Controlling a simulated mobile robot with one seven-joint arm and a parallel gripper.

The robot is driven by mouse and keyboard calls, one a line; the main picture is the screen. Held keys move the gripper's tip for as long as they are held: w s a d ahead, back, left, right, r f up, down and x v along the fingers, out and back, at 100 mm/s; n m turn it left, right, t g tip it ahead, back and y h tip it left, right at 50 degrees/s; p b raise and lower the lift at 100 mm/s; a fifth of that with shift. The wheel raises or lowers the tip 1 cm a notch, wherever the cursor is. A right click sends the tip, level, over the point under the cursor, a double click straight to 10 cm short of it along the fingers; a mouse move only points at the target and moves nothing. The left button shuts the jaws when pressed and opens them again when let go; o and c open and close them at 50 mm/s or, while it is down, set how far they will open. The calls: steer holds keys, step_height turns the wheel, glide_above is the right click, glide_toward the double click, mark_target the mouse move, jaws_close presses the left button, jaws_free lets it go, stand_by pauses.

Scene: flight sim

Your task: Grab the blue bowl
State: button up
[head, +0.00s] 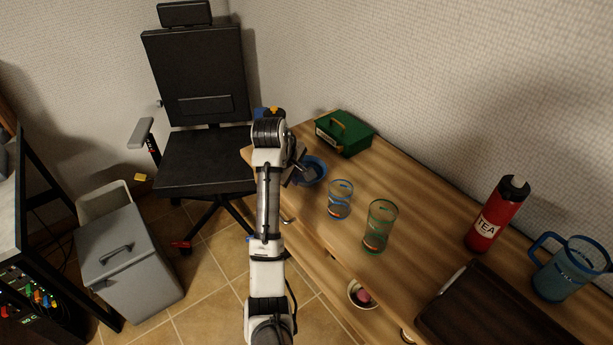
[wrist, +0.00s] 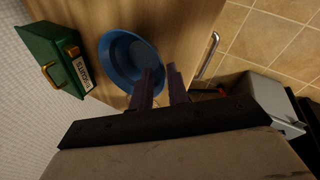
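The blue bowl (head: 313,170) sits on the wooden table near its far left end, partly hidden behind my gripper in the head view. It also shows upright and empty in the wrist view (wrist: 120,58). My gripper (head: 301,173) is over the bowl's near side. In the wrist view my gripper (wrist: 159,78) has its two fingers apart with a gap between them. One finger overlaps the bowl's rim and the other lies outside it, over the table edge side. Whether either finger touches the bowl I cannot tell.
A green box (head: 345,133) stands just behind the bowl. A blue glass (head: 340,200) and a green glass (head: 379,227) stand to its right. Farther right are a red bottle (head: 496,214), a dark tray (head: 490,312) and a blue pitcher (head: 566,272). A black chair (head: 205,160) is at left.

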steer(key=shift+p+x, duration=0.35)
steer(key=shift+x, duration=1.65)
steer(key=shift+r, duration=0.1)
jaws_close()
steer(key=shift+a, duration=0.1)
